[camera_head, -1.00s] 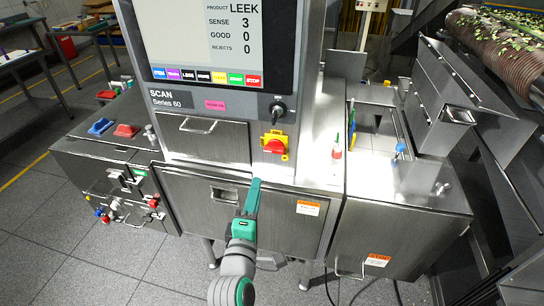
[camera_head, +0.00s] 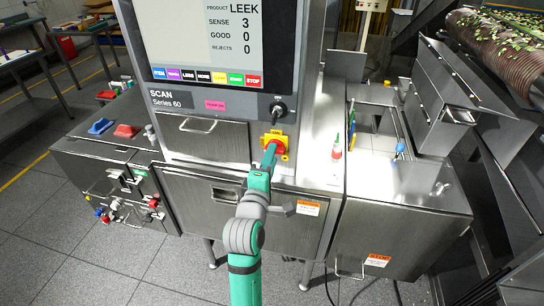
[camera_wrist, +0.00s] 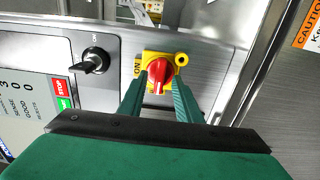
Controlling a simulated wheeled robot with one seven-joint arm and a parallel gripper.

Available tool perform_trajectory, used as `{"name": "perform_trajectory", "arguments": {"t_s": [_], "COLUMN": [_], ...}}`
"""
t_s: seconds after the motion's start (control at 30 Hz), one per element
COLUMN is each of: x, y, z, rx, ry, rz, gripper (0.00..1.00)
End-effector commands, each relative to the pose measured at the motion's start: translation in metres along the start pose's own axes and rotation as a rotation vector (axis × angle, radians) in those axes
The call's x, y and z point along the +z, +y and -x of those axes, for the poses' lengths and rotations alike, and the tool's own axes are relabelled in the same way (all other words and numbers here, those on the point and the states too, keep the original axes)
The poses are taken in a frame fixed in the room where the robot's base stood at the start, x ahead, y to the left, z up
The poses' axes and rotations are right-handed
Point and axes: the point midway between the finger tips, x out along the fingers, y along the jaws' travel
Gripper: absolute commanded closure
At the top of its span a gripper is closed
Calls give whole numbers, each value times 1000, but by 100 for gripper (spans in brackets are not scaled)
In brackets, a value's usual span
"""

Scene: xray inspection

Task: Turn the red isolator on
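The red isolator (camera_wrist: 160,75) is a red rotary knob on a yellow square plate with "ON" lettering at its left in the wrist view. In the head view the isolator (camera_head: 274,137) sits on the grey front panel below the screen, its lower part hidden by my gripper (camera_head: 269,158). In the wrist view my gripper (camera_wrist: 160,92) is open, with one green finger on each side of the knob's lower part. Gaps show between fingers and knob; I cannot tell whether the fingertips touch the plate.
A black key switch (camera_wrist: 92,62) is beside the isolator, and also shows above it in the head view (camera_head: 277,109). A screen with coloured buttons (camera_head: 205,76) is above. A drawer front (camera_head: 205,138) with a handle is at left. Steel cabinet surfaces surround the panel.

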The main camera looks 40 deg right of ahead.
Motion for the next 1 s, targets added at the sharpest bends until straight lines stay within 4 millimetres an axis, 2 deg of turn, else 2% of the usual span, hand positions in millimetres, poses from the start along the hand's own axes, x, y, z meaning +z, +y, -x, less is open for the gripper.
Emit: {"name": "perform_trajectory", "arguments": {"t_s": [0.13,0.4,0.43,0.5,0.57,1.0], "x": [1,1,1,1,1,0], "y": [0,0,0,0,0,0], "z": [-8,-10,-10,-10,-9,-9], "rx": [0,0,0,0,0,0], "ry": [-1,-1,-1,-1,-1,0], "rz": [0,0,0,0,0,-58], "gripper": [69,69,71,88,100,100]}}
